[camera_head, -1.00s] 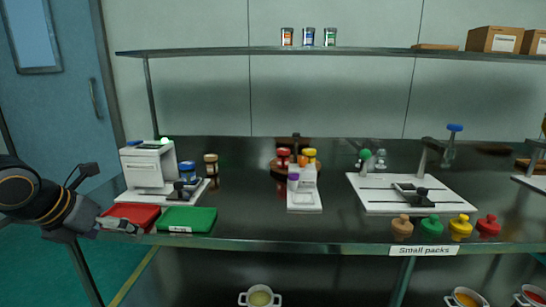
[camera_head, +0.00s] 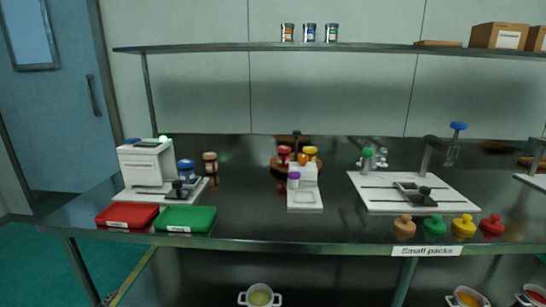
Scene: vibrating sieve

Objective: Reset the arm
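Neither of my arms is clearly in view. A small grey shape (camera_head: 110,297) shows low at the left, below the table; I cannot tell what it is. The red tray (camera_head: 128,215) and the green tray (camera_head: 185,219) lie side by side at the table's front left. Both look empty. Behind them stands a white machine (camera_head: 147,166) on a white base, with a green light on top. No gripper is near the trays or the machine.
The dark table (camera_head: 250,220) has a clear stretch between the green tray and a white stand (camera_head: 305,188). A white board with a device (camera_head: 412,190) is at right. Several coloured knobbed pieces, including a yellow one (camera_head: 464,226), line the front edge. A shelf (camera_head: 370,47) runs above.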

